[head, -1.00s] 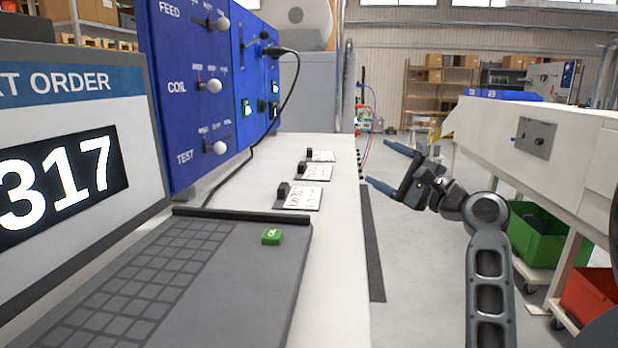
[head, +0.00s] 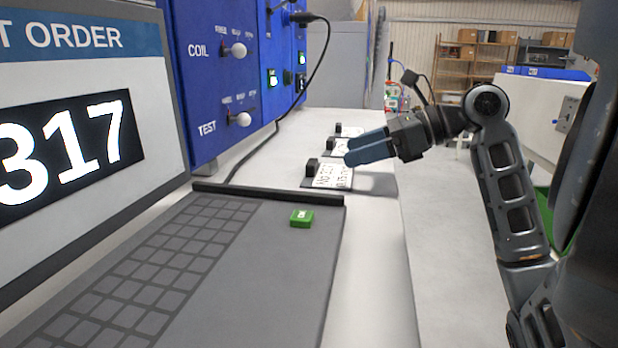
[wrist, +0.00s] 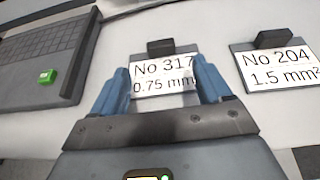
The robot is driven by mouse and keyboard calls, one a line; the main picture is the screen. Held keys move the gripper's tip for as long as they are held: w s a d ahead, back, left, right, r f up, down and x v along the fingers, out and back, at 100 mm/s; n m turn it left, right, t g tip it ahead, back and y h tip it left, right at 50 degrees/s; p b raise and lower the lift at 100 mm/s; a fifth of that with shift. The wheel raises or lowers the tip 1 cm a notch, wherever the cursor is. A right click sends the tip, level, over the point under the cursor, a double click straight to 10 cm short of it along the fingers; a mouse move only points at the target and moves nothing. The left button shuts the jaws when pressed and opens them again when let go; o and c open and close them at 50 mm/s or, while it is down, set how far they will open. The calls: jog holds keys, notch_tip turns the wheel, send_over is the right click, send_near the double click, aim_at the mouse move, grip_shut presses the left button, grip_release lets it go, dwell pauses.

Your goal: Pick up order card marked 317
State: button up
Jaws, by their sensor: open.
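The order card marked 317 (wrist: 163,70) shows in the wrist view, reading "No 317, 0.75 mm", and lies on a dark holder with a black block at its back edge. In the head view it is the nearest card (head: 331,176) on the white bench. My gripper (head: 366,149) is over the bench near the cards. In the wrist view its two blue fingers (wrist: 160,88) are apart, one toward each side of the 317 card, with nothing between them gripped. The fingers hide part of the card's sides.
A card marked 204 (wrist: 278,68) lies right of it in the wrist view. The keyboard panel (head: 250,265) with a green button (head: 301,218) is nearer, beside a screen (head: 75,120) showing 317. A blue control panel (head: 235,75) stands at the left.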

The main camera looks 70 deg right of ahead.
aim_at(315, 162)
jog(key=x, duration=0.7)
jog(key=shift+w+d, duration=0.1)
jog(key=shift+w, duration=0.1)
jog(key=shift+c, duration=0.2)
jog(key=c, duration=1.1)
jog(key=shift+r, duration=0.15)
